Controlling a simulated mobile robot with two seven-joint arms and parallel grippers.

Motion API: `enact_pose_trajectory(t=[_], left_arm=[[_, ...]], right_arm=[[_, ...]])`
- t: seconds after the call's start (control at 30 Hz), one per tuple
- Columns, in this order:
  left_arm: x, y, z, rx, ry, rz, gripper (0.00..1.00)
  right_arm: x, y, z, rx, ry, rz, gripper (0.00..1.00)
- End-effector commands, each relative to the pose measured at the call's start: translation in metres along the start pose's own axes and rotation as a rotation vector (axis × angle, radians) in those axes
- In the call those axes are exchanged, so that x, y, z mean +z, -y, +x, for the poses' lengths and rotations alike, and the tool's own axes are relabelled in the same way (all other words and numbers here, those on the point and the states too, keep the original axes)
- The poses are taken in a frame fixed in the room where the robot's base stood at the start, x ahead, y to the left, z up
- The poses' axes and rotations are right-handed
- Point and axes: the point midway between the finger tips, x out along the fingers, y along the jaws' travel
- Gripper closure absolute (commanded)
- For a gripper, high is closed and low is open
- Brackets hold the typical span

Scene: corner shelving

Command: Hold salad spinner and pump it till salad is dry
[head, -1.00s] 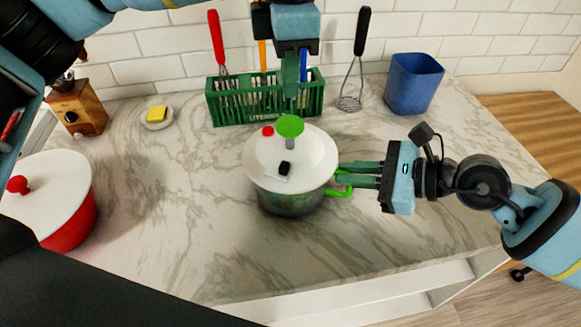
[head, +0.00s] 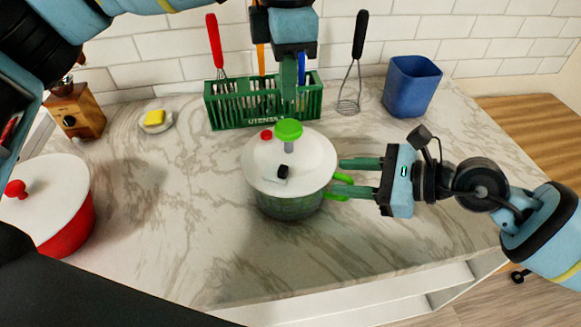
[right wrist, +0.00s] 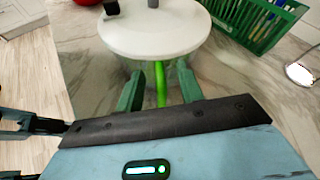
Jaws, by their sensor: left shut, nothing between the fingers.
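The salad spinner (head: 262,165) stands on the counter, with a white lid, a clear lower bowl and a green pump knob (head: 288,130) on top. Its green side handle (head: 343,187) points right. My left gripper (head: 287,112) is shut and empty, pointing down just above or behind the knob; I cannot tell whether it touches. My right gripper (head: 342,178) is open, with its fingers spread at the handle. In the right wrist view the handle (right wrist: 160,84) lies between the two fingers, with visible gaps, and the white lid (right wrist: 155,30) is beyond.
A green utensil rack (head: 230,113) stands behind the spinner, with a whisk (head: 350,92) and a blue bin (head: 412,85) to its right. A red pot with white lid (head: 45,195), a grinder (head: 75,112) and a sponge dish (head: 155,121) are left. The front counter is clear.

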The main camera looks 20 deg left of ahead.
Motion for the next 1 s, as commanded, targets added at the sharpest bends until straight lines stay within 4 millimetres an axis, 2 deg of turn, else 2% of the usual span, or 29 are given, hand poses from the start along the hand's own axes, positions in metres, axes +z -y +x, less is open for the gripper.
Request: enact_pose_trajectory(t=[0.23,0.7,0.8,1.0], left_arm=[[0.0,0.0,0.0,0.0,0.0,0.0,1.0],[0.0,0.0,0.0,0.0,0.0,0.0,1.0],[0.0,0.0,0.0,0.0,0.0,0.0,1.0],[0.0,0.0,0.0,0.0,0.0,0.0,1.0]], right_arm=[[-0.001,0.001,-0.012,-0.002,-0.001,0.001,0.63],[-0.001,0.001,-0.098,-0.003,-0.002,0.001,0.63],[-0.001,0.0,-0.11,-0.001,-0.002,0.002,0.63],[0.0,0.0,-0.12,0.0,0.0,0.0,0.63]])
